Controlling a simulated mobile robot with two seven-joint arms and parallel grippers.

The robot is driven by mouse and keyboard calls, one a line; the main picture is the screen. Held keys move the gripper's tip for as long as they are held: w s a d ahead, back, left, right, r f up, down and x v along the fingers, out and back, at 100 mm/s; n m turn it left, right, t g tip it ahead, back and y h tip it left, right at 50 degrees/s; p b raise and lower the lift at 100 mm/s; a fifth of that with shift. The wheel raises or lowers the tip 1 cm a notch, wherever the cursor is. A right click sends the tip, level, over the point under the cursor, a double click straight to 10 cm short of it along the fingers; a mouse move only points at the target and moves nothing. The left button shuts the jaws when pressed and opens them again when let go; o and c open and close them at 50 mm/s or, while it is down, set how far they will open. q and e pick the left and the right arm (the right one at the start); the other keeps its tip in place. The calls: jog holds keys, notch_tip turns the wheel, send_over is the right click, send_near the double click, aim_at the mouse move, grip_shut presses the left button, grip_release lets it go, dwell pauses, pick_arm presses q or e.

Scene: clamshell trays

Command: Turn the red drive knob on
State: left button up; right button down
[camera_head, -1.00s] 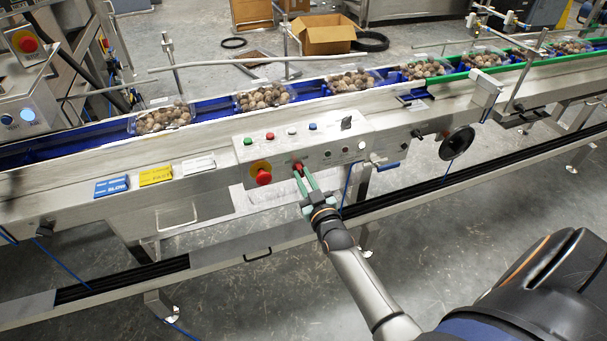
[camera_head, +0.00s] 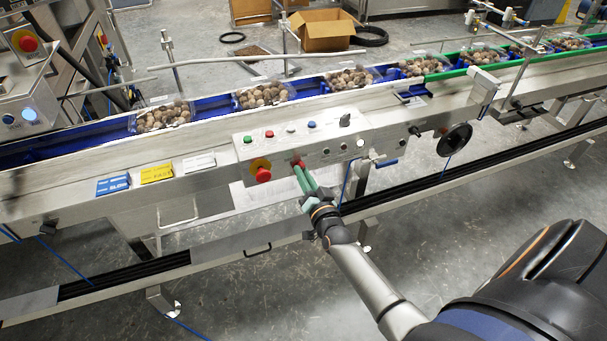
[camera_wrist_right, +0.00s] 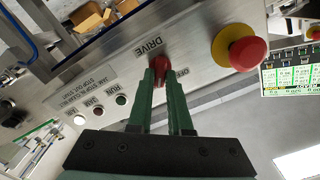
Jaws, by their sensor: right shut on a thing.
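The red drive knob (camera_head: 298,162) sits on the front of the steel control panel (camera_head: 335,150), right of the emergency stop. It also shows in the right wrist view (camera_wrist_right: 160,62), beside the DRIVE label. My right gripper (camera_head: 301,171) is shut on the knob, with its green fingers (camera_wrist_right: 161,84) on either side of it. The fingertips partly hide the knob, and I cannot tell exactly which way it points. An OFF label is beside the fingers in the wrist view. My left gripper is not in view.
A red emergency stop on a yellow ring (camera_head: 262,172) is close left of the knob. Small coloured buttons line the panel top. Clamshell trays of brown round produce (camera_head: 262,95) stand on the blue conveyor behind. A black handwheel (camera_head: 455,140) is to the right.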

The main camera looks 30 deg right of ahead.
jog(key=shift+w+r+m, duration=0.1)
jog(key=shift+r+m, duration=0.05)
jog(key=shift+m, duration=0.15)
jog(key=c, duration=1.2)
grip_release()
jog(key=shift+o, duration=1.8)
